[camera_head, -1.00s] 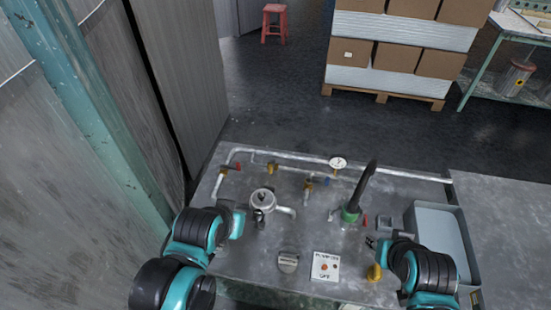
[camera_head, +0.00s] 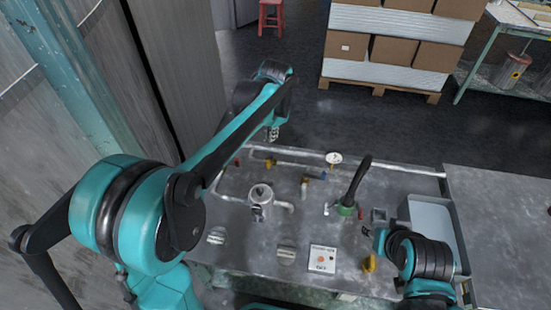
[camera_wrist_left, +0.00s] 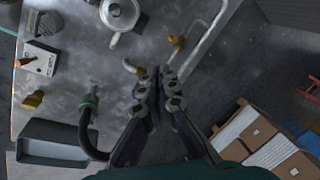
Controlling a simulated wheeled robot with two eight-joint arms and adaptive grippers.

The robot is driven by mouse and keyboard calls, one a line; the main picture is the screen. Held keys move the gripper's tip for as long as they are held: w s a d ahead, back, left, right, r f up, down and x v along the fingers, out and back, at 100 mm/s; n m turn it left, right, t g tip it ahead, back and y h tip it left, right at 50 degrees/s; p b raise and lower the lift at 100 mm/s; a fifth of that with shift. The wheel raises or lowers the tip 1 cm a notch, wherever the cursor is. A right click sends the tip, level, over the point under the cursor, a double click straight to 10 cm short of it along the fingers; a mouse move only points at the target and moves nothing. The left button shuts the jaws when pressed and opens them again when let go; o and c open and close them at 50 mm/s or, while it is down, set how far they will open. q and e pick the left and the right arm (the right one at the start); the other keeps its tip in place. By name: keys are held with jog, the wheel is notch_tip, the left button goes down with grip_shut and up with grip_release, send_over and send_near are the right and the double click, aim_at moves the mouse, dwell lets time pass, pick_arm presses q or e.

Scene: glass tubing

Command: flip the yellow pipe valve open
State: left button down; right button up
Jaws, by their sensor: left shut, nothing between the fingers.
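The yellow pipe valve (camera_head: 271,164) sits on the grey pipe along the back of the metal tabletop. It also shows in the left wrist view (camera_wrist_left: 177,41), just past my fingertips. My left gripper (camera_head: 272,134) is above the back edge of the table, apart from the valve. In the left wrist view its fingers (camera_wrist_left: 157,76) are shut together with nothing between them. My right gripper (camera_head: 370,234) is low over the right front of the table; its fingers are too small to read.
A brass fitting with a blue handle (camera_head: 304,185), a silver pot (camera_head: 260,194), a green-based black hose (camera_head: 355,190), a button box (camera_head: 323,259) and a grey bin (camera_head: 454,229) crowd the table. A gauge (camera_head: 333,158) stands on the back pipe. The floor behind is clear up to the stacked boxes.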

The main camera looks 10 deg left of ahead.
pick_arm(q)
jog(key=w+d+f+m+g+p, duration=0.1)
jog(key=w+d+f+m, duration=0.1)
jog(key=w+f, duration=0.4)
jog(key=w+d+f+m+g+y+p, duration=0.1)
jog(key=w+d+f+m+g, duration=0.1)
jog(key=w+f, duration=0.4)
notch_tip(320, 180, down, 4)
jog(key=d+m, duration=0.1)
jog(key=m, duration=0.1)
jog(key=shift+w+d+f+m+y, duration=0.15)
jog(key=shift+w+d+m+y, duration=0.05)
jog(key=shift+w+m+y, duration=0.15)
jog(key=shift+f, duration=0.1)
jog(key=s+a+f+b, duration=0.1)
jog(key=a+f+b, duration=0.4)
jog(key=f, duration=0.4)
jog(key=shift+s+a+f, duration=0.15)
jog(key=shift+a+f, duration=0.1)
jog(key=shift+a, duration=0.4)
